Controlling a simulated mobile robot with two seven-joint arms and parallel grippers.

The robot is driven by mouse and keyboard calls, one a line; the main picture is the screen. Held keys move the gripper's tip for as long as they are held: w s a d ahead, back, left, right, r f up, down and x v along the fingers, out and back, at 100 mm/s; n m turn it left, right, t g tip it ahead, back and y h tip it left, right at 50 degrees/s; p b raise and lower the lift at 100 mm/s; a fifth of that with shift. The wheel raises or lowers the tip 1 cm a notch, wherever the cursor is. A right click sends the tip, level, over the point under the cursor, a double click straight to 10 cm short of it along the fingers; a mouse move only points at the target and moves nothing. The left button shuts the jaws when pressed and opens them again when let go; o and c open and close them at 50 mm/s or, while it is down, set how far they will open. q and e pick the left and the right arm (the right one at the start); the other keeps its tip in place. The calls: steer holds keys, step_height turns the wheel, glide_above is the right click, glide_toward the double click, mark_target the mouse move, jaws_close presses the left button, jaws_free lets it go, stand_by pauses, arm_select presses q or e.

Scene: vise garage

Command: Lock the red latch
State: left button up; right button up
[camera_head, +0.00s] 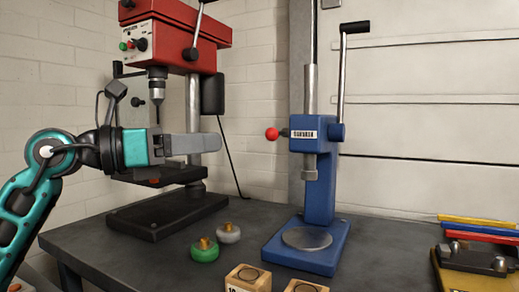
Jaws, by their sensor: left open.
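A red ball knob (272,134) on a short dark stem sticks out from the left side of the blue press (319,190). It is the only red latch-like part that I can make out. My left gripper (217,143) reaches in from the left, in front of the drill press, with its fingers pointing right. It is open and empty. In the picture its fingertips lie left of the red knob with a visible gap; the depth between them is hard to tell. My right gripper is not in view.
A red drill press (178,35) stands behind my left arm. The dark workbench (120,262) bears a green knob (204,250), a grey knob (228,233) and wooden blocks (248,278) at the front. Coloured bars (480,233) and a clamp-like tool (475,258) lie at right.

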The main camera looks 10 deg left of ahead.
arm_select(q)
steer(key=a, duration=0.1)
glide_toward(281, 134)
steer(key=w+d, duration=0.2)
steer(key=d, duration=0.3)
steer(key=shift+d+y+b, duration=0.2)
steer(key=shift+y+b, duration=0.1)
steer(key=shift+b, duration=0.1)
jaws_close()
stand_by(0.3)
